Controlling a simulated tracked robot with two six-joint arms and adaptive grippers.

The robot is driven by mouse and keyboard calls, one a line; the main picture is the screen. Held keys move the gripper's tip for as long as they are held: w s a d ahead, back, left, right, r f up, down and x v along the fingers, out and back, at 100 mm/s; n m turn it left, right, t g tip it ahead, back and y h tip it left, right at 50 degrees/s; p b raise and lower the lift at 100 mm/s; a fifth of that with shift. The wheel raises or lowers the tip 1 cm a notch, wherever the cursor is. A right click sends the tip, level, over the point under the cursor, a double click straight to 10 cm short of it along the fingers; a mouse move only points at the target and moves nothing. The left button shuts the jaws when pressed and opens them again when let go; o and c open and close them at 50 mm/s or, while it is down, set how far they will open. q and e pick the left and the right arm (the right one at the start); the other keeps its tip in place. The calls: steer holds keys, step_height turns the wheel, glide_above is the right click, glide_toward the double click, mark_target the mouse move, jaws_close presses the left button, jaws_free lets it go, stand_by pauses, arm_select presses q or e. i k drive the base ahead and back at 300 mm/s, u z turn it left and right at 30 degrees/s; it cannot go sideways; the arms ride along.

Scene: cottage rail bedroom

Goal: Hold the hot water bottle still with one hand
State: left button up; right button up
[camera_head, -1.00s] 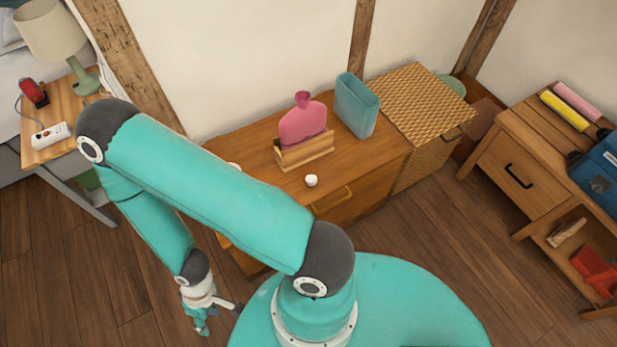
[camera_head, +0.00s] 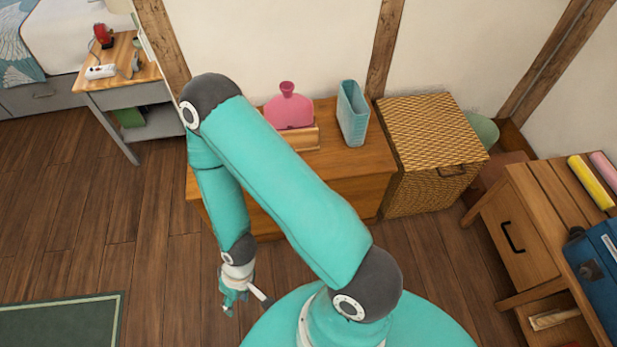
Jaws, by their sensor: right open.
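The pink hot water bottle (camera_head: 289,110) stands upright, neck up, in a wooden holder (camera_head: 303,140) on the wooden cabinet (camera_head: 348,180) by the wall. My right gripper (camera_head: 243,298) hangs low over the floor in front of the cabinet, open and empty, well apart from the bottle. My left gripper is not in view.
A teal open-topped container (camera_head: 352,113) stands right of the bottle. A woven hamper (camera_head: 425,150) adjoins the cabinet. A wooden desk (camera_head: 520,220) is at right, a bedside table (camera_head: 125,95) at back left. Floor at left is clear, with a green rug (camera_head: 60,325).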

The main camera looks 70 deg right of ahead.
mark_target(289, 111)
steer(key=z, duration=0.6)
steer(key=i, duration=0.85)
steer(key=z, duration=0.7)
steer(key=i, duration=0.3)
steer(key=z, duration=0.05)
steer(key=k, duration=0.9)
steer(key=z, duration=0.15)
steer(key=i, duration=0.9)
steer(key=u, duration=0.05)
